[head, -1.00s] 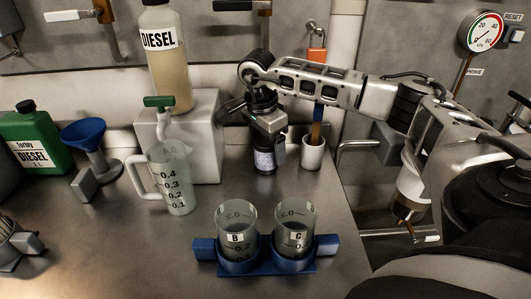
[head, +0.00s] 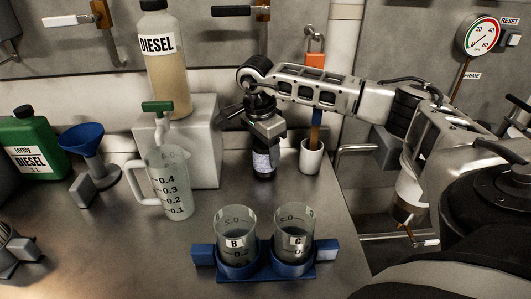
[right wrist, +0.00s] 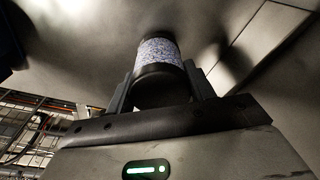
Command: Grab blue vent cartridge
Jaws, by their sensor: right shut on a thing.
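My right gripper (head: 264,140) is shut on a small upright cylinder (head: 262,163) with dark ends and a pale, speckled, bluish-white label. The right wrist view shows the cylinder (right wrist: 159,52) between the two fingers (right wrist: 160,88), its dark end nearest the palm. It is over the bench beside the grey block. I cannot tell whether its base touches the bench. No plainly blue cartridge shows, and I cannot tell if this cylinder is the vent cartridge. My left gripper is not in view.
A grey block (head: 200,150) with a diesel bottle (head: 158,70) is left. A measuring jug (head: 172,185) and blue beaker holder (head: 266,271) are in front. The bench between is clear.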

